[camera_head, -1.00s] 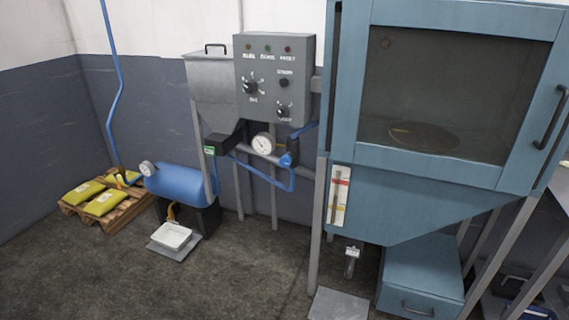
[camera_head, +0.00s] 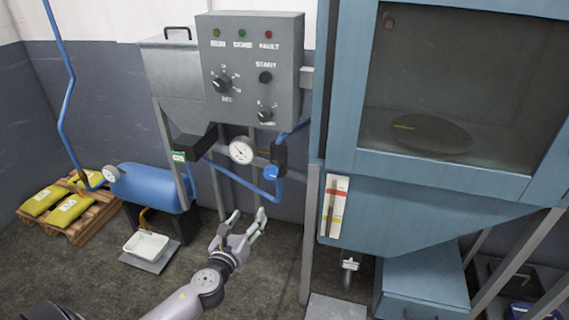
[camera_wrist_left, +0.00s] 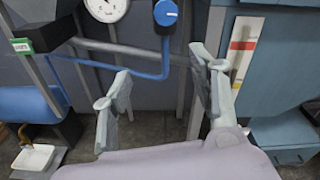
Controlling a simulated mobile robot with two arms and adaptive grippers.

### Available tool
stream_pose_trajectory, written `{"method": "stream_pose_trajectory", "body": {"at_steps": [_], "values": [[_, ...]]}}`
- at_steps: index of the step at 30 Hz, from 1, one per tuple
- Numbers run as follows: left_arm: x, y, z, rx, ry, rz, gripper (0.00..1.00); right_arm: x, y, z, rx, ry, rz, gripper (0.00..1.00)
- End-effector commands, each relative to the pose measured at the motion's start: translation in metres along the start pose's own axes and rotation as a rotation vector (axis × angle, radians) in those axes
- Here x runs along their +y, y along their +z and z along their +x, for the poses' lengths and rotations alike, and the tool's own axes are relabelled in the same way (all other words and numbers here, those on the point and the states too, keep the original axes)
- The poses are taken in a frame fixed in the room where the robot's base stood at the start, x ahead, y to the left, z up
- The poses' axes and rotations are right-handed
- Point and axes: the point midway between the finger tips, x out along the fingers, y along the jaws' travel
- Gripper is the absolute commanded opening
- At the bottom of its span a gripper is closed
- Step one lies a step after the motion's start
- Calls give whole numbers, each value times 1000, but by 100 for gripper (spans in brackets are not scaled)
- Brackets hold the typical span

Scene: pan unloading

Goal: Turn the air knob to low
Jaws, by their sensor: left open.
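A blue round knob (camera_head: 272,171) sits on the black regulator at the end of the pipe, right of a white dial gauge (camera_head: 241,150). The knob also shows in the left wrist view (camera_wrist_left: 165,13), at the top, above and beyond the fingers. The grey control panel (camera_head: 248,95) above carries two black dials, an upper one (camera_head: 222,84) and a lower one (camera_head: 264,114); the lower one's label is too small to read. My left gripper (camera_head: 249,214) is open and empty, below the blue knob and apart from it. My right gripper is not in view.
A blue cabinet (camera_head: 440,195) with a window stands at the right. A blue pipe (camera_head: 248,187) runs below the gauge. A blue tank (camera_head: 150,188), a white tray (camera_head: 147,245) and yellow bags on a pallet (camera_head: 75,236) are at the left.

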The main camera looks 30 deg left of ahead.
Motion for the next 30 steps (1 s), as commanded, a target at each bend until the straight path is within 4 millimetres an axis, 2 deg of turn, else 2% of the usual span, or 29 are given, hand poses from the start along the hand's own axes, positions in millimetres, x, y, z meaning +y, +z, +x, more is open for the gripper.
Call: {"method": "stream_pose_trajectory", "body": {"at_steps": [1,3,8,14,24,30], "values": [[-5,12,-1,-26,-13,39,54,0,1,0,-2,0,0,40],[-9,22,0,-47,-21,72,54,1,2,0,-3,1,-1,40],[-10,26,14,-55,-21,82,54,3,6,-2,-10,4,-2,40],[-11,29,52,-55,-20,78,54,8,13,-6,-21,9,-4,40],[-13,31,121,-53,-20,75,54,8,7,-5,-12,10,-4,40],[-13,30,154,-52,-21,75,54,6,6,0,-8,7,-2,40]]}}
